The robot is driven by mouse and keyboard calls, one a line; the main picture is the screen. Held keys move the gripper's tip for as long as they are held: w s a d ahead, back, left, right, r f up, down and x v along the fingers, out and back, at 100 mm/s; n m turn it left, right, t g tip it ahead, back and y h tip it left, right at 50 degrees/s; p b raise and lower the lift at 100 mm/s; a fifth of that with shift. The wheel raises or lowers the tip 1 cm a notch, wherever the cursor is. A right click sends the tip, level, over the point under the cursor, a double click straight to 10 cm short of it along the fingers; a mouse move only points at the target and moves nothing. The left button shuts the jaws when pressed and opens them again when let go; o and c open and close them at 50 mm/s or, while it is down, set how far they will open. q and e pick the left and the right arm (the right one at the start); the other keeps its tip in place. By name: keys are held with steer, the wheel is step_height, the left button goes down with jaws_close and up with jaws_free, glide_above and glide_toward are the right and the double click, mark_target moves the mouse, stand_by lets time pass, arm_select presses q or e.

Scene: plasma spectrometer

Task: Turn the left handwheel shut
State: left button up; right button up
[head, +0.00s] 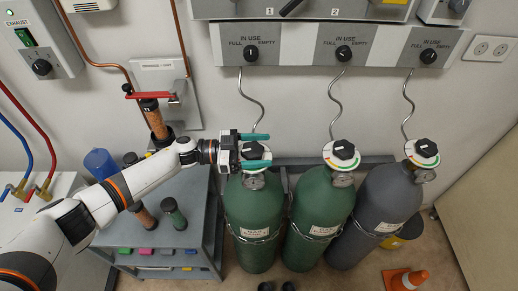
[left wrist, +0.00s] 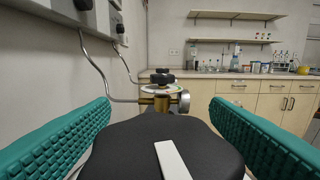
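The left handwheel (head: 252,151) is a black knob on top of the left green cylinder (head: 253,210). My left gripper (head: 256,149) is at this handwheel in the head view, its two teal fingers on either side of it. In the left wrist view, the black handwheel (left wrist: 150,150) with a white pointer mark fills the lower middle. The spread teal fingers of my left gripper (left wrist: 160,125) flank it, with a thin gap showing at the left; contact on the right is unclear. The gripper partly hides the handwheel in the head view. My right gripper is not in view.
A middle green cylinder (head: 314,215) and a grey cylinder (head: 382,215) stand to the right, each with a black handwheel. Curved metal tubes (head: 252,100) rise to the wall panel (head: 340,44). A bench (head: 160,240) is left.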

arm_select(q)
steer(key=shift+a, duration=0.1)
steer(key=shift+a+f, duration=0.1)
steer(key=shift+a, duration=0.25)
steer(key=a+b, duration=0.3)
steer(key=a, duration=0.8)
steer(key=shift+s+a, duration=0.1)
steer(key=shift+s, duration=0.05)
